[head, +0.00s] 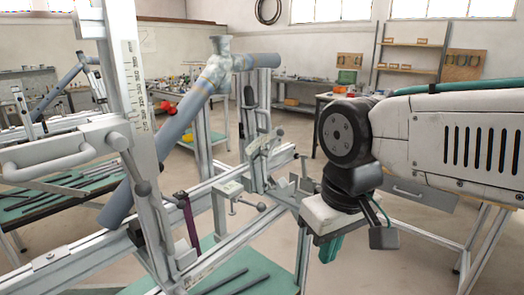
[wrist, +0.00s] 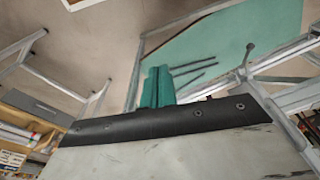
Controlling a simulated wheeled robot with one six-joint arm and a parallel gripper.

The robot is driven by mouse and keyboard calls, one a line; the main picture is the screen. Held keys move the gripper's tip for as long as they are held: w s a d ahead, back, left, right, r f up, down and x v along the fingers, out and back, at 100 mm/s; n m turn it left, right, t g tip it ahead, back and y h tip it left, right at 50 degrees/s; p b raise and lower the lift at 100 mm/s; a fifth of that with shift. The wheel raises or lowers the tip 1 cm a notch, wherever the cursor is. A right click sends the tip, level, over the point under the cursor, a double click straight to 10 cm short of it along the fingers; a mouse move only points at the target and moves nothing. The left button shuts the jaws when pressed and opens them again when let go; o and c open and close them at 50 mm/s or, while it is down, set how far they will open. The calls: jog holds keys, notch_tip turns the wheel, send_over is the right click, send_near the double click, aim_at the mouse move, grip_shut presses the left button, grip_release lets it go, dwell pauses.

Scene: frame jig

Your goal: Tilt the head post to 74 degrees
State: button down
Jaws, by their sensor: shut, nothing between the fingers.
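The head post (head: 136,130) is a silver aluminium profile at the left of the head view, leaning a little from upright. A white scale strip (head: 136,85) runs along it; its numbers are too small to read. A bracket with a bar handle (head: 60,153) crosses the post on its left. My gripper (head: 330,248) is at the right, pointing down, well apart from the post. Its teal fingers are together and empty; they also show in the wrist view (wrist: 157,88).
A blue-grey frame tube (head: 165,135) slopes up to a joint with a short cross tube. The jig's rail (head: 90,252) carries clamps (head: 270,150) between post and gripper. A teal shelf (head: 225,272) with dark rods lies below. Benches and shelves (head: 410,68) stand behind.

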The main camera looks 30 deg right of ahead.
dwell(0.3)
jog(key=c, duration=1.7)
grip_release()
jog(key=shift+o, duration=0.9)
jog(key=shift+d+f, duration=0.2)
jog(key=shift+d, duration=0.15)
jog(key=m+t+y, duration=0.8)
jog(key=m+y, duration=0.7)
jog(key=m, duration=0.8)
send_near(268, 128)
jog(key=w+a+r, duration=0.1)
jog(key=w+a, duration=0.1)
jog(key=x, duration=0.7)
jog(key=shift+a+r, duration=0.1)
jog(key=shift+r, duration=0.15)
